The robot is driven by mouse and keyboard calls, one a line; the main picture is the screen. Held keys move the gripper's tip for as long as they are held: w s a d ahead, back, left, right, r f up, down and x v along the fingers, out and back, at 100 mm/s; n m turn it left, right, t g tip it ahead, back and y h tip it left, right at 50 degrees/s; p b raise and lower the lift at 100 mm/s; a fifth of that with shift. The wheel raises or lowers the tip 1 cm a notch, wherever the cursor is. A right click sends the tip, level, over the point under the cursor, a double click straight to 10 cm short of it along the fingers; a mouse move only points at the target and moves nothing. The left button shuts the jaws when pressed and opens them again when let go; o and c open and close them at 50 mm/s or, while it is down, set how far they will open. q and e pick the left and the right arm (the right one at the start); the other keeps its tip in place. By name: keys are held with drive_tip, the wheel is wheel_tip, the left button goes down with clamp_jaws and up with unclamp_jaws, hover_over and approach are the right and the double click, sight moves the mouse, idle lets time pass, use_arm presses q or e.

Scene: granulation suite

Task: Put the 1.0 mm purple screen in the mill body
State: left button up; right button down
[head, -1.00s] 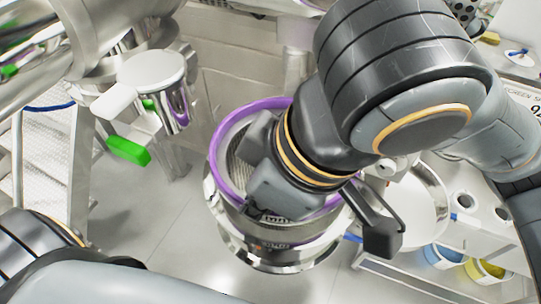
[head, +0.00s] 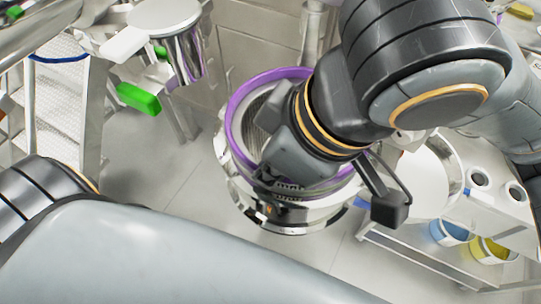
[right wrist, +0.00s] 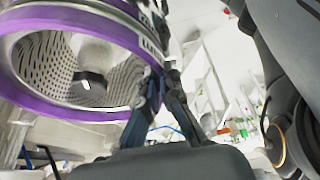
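The 1.0 mm purple screen (head: 233,112) has a purple rim and a grey perforated inside. It is over a round polished-metal body, which I take as the mill body (head: 241,205), near the middle of the head view. My right gripper (head: 266,186) is at the near side of the rim. In the right wrist view the screen (right wrist: 60,107) fills the upper left, and the fingers (right wrist: 165,78) close on its labelled band. Whether the screen rests in the body or is just above it, I cannot tell. My left gripper is out of view.
A metal fitting with a white cap (head: 163,18) and a green handle (head: 138,98) stand at the upper left. A white bench with round holes (head: 480,178) is at the right, with blue (head: 448,233) and yellow (head: 490,250) buckets under it. Pale floor lies between.

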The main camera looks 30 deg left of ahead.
drive_tip(key=c, duration=1.4)
unclamp_jaws()
drive_tip(key=shift+c, duration=0.2)
drive_tip(key=shift+r, duration=0.1)
drive_tip(key=v, duration=1.2)
